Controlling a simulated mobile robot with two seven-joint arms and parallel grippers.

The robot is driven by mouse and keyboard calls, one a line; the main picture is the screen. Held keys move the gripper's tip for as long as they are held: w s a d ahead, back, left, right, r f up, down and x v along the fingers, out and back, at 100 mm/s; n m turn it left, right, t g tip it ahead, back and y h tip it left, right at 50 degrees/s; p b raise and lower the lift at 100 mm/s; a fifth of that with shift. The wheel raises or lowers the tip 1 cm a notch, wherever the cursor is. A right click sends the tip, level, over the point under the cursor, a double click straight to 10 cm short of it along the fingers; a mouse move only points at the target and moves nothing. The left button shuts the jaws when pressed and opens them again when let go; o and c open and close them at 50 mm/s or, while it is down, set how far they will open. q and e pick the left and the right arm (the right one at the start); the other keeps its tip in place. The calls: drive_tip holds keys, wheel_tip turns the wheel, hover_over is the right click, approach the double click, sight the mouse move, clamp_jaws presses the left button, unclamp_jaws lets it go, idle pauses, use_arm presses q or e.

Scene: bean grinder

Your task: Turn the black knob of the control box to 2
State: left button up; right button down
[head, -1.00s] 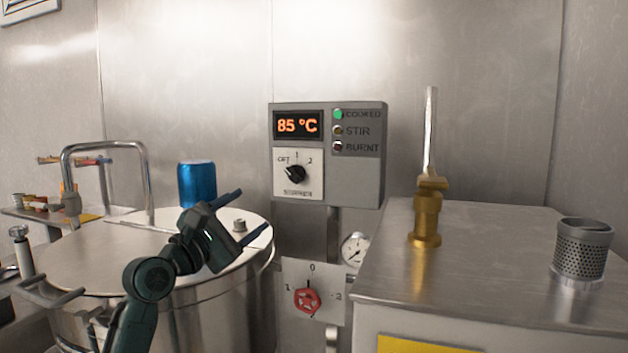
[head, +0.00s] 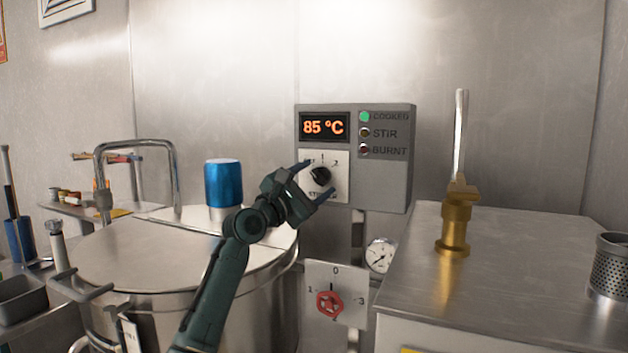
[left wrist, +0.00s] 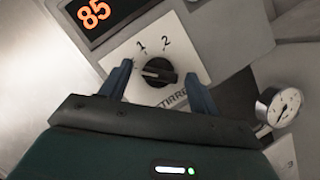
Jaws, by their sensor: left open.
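The grey control box (head: 385,182) is on the back wall, with an 85 °C display and a lit green COOKED lamp. Its black knob (head: 320,176) sits on a white dial plate marked OFF, 1 and 2. In the left wrist view the black knob (left wrist: 159,71) lies between the two finger tips; its white mark points left in that picture, away from the 2. My left gripper (head: 318,180) is open in front of the dial, its fingers on either side of the knob. I cannot tell if they touch it. My right gripper is not in view.
A large steel pot (head: 150,262) with a blue cylinder (head: 223,183) on top stands below left. A steel cabinet (head: 520,265) with a brass fitting (head: 455,225) stands at right.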

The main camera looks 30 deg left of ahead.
use_arm(q)
drive_tip(key=shift+w, duration=0.2)
drive_tip(key=c, duration=1)
